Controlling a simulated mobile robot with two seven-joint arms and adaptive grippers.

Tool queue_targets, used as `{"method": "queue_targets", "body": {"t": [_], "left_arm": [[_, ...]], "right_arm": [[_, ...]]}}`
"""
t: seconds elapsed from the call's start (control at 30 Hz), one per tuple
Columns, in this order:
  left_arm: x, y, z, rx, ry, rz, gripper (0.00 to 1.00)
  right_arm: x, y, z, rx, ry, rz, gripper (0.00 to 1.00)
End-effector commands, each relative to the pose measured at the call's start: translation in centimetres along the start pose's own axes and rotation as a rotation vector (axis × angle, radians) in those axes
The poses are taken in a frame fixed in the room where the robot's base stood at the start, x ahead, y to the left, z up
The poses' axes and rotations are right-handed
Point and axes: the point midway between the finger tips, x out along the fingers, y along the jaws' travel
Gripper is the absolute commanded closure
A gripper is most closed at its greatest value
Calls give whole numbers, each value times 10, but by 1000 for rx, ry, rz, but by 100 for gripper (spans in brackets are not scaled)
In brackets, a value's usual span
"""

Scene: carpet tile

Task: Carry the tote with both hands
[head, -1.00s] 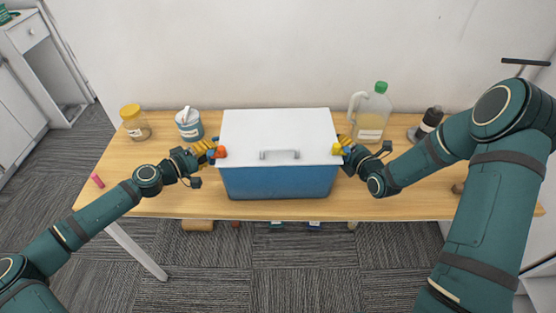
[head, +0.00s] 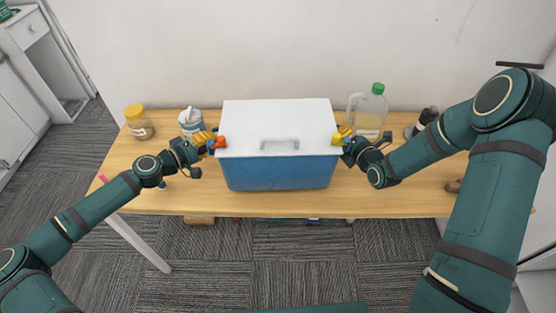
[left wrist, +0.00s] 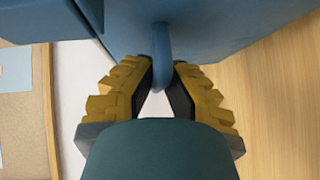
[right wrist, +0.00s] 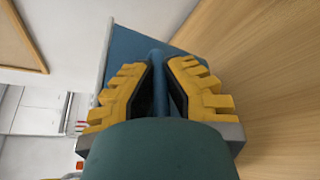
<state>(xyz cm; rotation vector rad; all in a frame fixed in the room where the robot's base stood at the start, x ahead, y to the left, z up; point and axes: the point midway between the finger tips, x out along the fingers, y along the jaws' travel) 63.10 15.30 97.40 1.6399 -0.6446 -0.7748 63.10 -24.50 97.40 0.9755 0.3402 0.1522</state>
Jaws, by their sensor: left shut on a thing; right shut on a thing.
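The tote (head: 280,172) is a blue box with a white lid and a grey lid handle, over the middle of the wooden table. It looks level; I cannot tell whether its base is clear of the table. My left gripper (head: 213,143) is at its left side, shut on a blue side handle, which shows between the yellow fingers in the left wrist view (left wrist: 161,58). My right gripper (head: 345,138) is at its right side, shut on the other side handle, seen in the right wrist view (right wrist: 158,72).
A wall (head: 270,50) rises behind.

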Motion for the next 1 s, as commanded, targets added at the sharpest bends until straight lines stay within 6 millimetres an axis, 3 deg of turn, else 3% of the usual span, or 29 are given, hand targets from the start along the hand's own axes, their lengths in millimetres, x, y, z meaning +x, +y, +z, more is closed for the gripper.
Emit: {"method": "queue_targets", "body": {"t": [0.27, 0.6, 1.0], "left_arm": [[2, 1, 4, 1, -9, 4, 100], [6, -22, 7, 1, -11, 4, 100], [6, -21, 7, 2, -12, 5, 100]], "right_arm": [[2, 3, -4, -1, 6, 9, 100], [7, -17, -16, -1, 7, 10, 100], [7, -15, -16, -1, 7, 11, 100]]}}
